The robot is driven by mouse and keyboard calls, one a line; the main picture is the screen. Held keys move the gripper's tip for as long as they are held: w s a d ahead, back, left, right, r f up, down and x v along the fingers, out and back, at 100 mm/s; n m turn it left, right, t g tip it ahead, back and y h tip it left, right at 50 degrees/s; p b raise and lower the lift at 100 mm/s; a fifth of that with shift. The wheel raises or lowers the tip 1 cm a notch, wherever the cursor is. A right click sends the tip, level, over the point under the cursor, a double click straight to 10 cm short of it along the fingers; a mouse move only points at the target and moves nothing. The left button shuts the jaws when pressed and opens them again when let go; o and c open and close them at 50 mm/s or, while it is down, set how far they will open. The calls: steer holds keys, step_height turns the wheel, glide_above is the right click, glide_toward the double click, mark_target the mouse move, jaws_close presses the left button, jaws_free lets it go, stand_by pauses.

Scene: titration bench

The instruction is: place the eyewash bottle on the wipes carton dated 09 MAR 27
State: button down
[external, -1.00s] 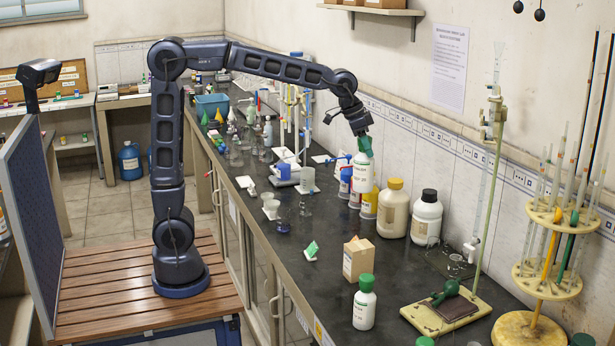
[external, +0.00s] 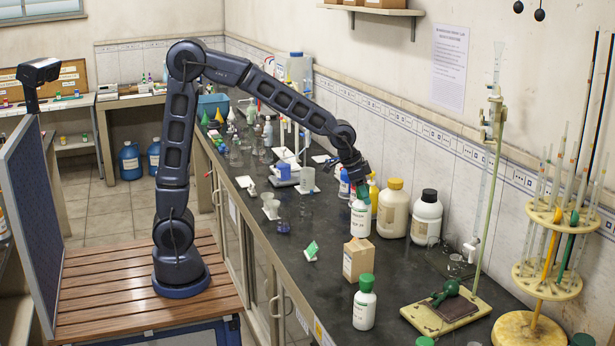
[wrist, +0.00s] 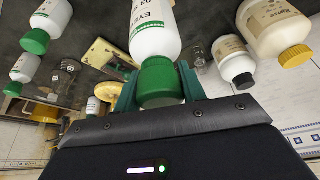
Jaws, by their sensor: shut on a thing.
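My gripper (external: 360,192) is shut on the green cap of a white bottle (external: 361,220) with a label in green and black print. In the wrist view the cap sits between the fingers (wrist: 160,84), and part of "EYE" reads on the held bottle (wrist: 152,28). The bottle hangs about upright. A small tan carton (external: 357,261) stands on the dark bench just below and in front of it in the external view. I cannot tell whether bottle and carton touch. The carton's date is not legible, and I cannot make the carton out in the wrist view.
A similar green-capped bottle (external: 364,309) stands in front of the carton. A yellow-capped bottle (external: 393,212) and a black-capped bottle (external: 426,220) stand right of the held bottle. A burette stand (external: 446,312) is farther right. A green-and-white item (external: 311,250) lies left of the carton.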

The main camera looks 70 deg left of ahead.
mark_target(364, 204)
steer(key=shift+f, duration=2.1)
steer(key=c, duration=0.8)
jaws_free()
steer(key=shift+c, duration=0.2)
steer(key=v, duration=1.2)
steer(key=s+a+n, duration=0.1)
steer(key=s+a, duration=0.4)
steer(key=s, duration=0.5)
steer(key=s+a+n+y, duration=0.1)
steer(key=s+a, duration=0.4)
steer(key=s, duration=0.5)
steer(key=s+a+n, duration=0.2)
steer(key=s+a, duration=0.4)
steer(key=s, duration=0.4)
steer(key=shift+n+y, duration=0.3)
steer(key=shift+y, duration=0.1)
steer(key=shift+s, duration=0.1)
